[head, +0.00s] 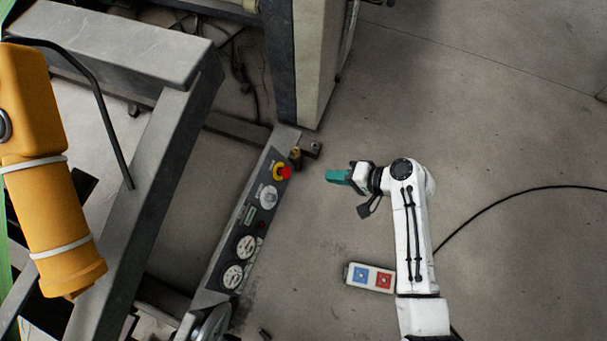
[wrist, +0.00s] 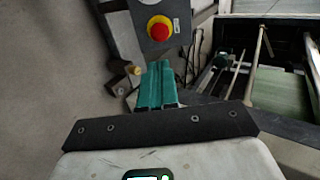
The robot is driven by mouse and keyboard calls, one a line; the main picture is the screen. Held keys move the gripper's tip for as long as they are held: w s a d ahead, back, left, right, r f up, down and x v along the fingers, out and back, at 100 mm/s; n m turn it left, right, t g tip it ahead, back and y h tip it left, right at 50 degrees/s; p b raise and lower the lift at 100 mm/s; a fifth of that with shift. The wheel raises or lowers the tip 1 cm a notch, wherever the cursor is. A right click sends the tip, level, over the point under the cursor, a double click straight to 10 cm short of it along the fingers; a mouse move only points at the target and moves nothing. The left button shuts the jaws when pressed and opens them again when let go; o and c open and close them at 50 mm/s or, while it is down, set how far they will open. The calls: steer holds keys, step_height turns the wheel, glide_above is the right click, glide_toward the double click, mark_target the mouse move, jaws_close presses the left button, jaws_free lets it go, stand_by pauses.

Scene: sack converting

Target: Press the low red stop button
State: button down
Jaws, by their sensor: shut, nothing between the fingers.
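The red stop button (head: 285,172) sits on a yellow base at the upper end of a dark control panel (head: 252,215) in the head view. In the wrist view the round red button (wrist: 159,28) with its yellow ring is near the top, beyond my fingertips. My gripper (head: 330,175) has teal fingers, shut and empty, pointing left toward the button. A gap of floor shows between the fingertips and the button in the head view. In the wrist view the shut fingers (wrist: 157,68) appear just below the button, apart from it.
A brass-coloured fitting and dark bracket (head: 311,150) stand close to the panel's upper end. A box with blue and red buttons (head: 370,277) lies beside my arm. A grey machine frame (head: 165,150) and an orange cylinder (head: 55,200) are left. Floor to the right is mostly open.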

steer(key=b, duration=0.5)
glide_toward(288, 173)
steer(key=x, duration=0.5)
steer(key=shift+f, duration=0.15)
steer(key=shift+b+x, duration=0.35)
steer(key=shift+x, duration=0.5)
steer(key=shift+a, duration=0.1)
